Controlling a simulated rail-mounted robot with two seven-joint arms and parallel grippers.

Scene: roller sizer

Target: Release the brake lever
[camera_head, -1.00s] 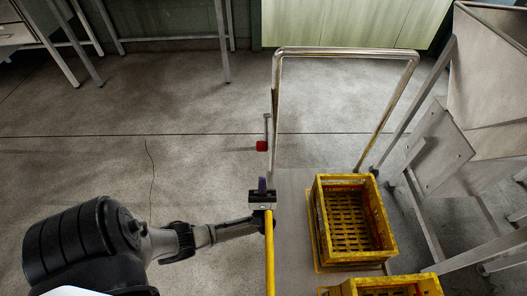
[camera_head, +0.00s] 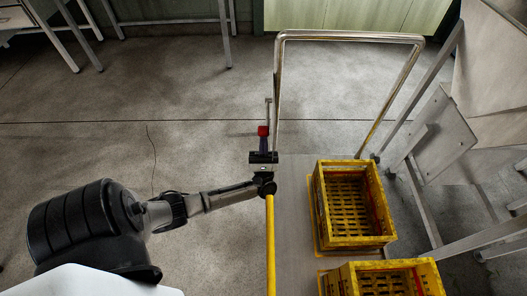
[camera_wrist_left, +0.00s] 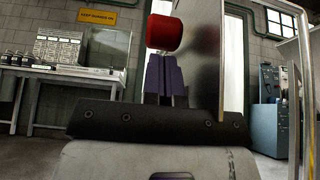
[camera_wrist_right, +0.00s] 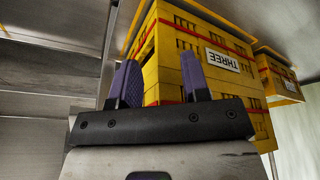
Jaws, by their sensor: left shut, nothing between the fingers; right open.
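The brake lever is a thin metal arm with a red knob (camera_head: 263,130), at the left side of the cart's tall metal handle. The knob shows large in the left wrist view (camera_wrist_left: 165,33), right beyond my fingertips. My left gripper (camera_head: 263,142) is shut and empty, its purple fingers together and pointing at the knob's near side. I cannot tell whether they touch it. My right gripper (camera_wrist_right: 159,78) is open and empty, with its fingers apart in front of yellow crates. It does not show in the head view.
The cart's bent metal handle (camera_head: 350,36) rises right of the lever. Yellow crates stand on the cart deck (camera_head: 293,200), one of them nearest the handle (camera_head: 320,215). A metal frame (camera_head: 440,140) stands at right. The floor left of the lever is clear.

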